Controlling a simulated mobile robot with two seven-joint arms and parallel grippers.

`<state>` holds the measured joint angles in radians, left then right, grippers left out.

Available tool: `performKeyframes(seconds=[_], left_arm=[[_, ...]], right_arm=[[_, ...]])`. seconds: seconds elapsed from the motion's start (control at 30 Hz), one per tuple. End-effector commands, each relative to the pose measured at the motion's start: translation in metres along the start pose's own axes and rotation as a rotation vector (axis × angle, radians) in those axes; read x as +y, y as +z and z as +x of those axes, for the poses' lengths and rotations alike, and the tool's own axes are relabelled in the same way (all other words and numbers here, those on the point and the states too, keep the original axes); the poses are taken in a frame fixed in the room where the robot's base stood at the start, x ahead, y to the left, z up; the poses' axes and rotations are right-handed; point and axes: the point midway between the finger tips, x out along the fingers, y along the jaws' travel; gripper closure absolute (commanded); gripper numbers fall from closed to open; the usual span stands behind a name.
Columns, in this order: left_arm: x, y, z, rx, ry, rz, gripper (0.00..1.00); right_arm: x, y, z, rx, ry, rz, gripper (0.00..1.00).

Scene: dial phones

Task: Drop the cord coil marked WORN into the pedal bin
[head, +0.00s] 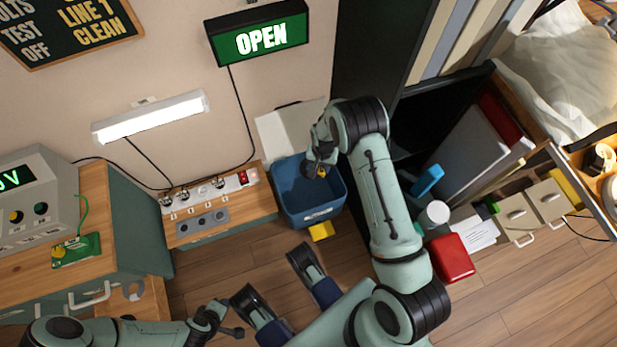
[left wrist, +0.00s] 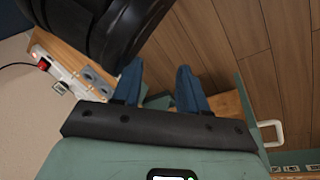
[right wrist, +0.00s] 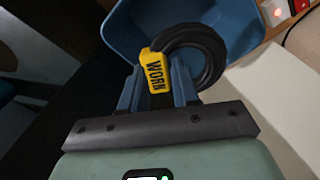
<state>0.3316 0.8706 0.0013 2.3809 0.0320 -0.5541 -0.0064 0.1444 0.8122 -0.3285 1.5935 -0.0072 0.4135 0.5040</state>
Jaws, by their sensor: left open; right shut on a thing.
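My right gripper (right wrist: 166,90) is shut on a black cord coil (right wrist: 208,52) with a yellow tag (right wrist: 155,72) reading WORN. In the right wrist view, the coil shows against the opening of the blue pedal bin (right wrist: 235,15). In the head view, the right gripper (head: 318,165) is over the open blue bin (head: 312,215), and the yellow tag shows inside the rim's outline. The bin has a yellow pedal (head: 321,231) and a raised pale lid (head: 285,130) behind it. My left gripper (left wrist: 160,90) is open and empty, low at the left in the head view.
A low wooden bench with a switch panel (head: 203,222) stands left of the bin. A green cabinet (head: 130,215) with a meter is further left. A red box (head: 450,258) and a white cup-like thing (head: 438,212) are right of my right arm. Wooden floor lies in front.

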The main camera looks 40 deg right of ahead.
Motion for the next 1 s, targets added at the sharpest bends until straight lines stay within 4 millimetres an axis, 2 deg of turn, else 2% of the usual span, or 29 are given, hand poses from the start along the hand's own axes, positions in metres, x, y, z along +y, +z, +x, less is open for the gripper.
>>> performKeyframes(seconds=[0.17, 0.6, 1.0], left_arm=[[-0.01, 0.011, 0.009, -0.036, -0.017, -0.01, 0.57], [-0.044, 0.056, 0.033, -0.185, -0.082, -0.053, 0.57], [-0.053, 0.07, 0.036, -0.231, -0.102, -0.067, 0.57]], right_arm=[[0.0, 0.0, 0.011, 0.0, 0.0, 0.001, 1.0], [0.0, 0.0, 0.05, 0.0, 0.001, 0.0, 1.0], [0.0, 0.0, 0.058, 0.001, -0.001, -0.001, 1.0]])
